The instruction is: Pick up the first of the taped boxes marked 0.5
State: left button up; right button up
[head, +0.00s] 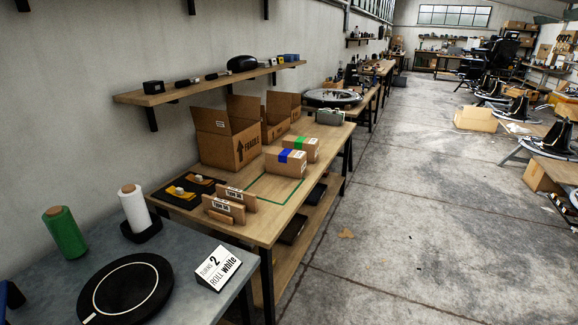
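Two small taped cardboard boxes stand side by side on the wooden table. The nearer box (279,168) has a blue tape strip over its top and front. The farther box (312,150) has a green tape strip. White labels show on both boxes, but their markings are too small to read, so I cannot tell which is marked 0.5. Both boxes stand at the far edge of a green outlined area (262,201) on the table. Neither of my grippers is in view.
Open cardboard boxes (225,152) stand behind the taped boxes by the wall. Wooden label holders (222,211) and a black mat (168,201) lie nearer. A grey table (185,285) holds a green roll (64,236), white roll (134,209) and sign (218,268).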

aim_at(284, 161)
jog(key=z, duration=0.55)
jog(key=k, duration=0.65)
jog(key=z, duration=0.85)
jog(key=i, duration=3.4)
jog(key=u, duration=0.25)
jog(key=i, duration=2)
jog(key=u, duration=1.4)
jog(key=i, duration=1.05)
jog(key=u, duration=1.65)
jog(key=i, duration=0.6)
jog(key=u, duration=0.2)
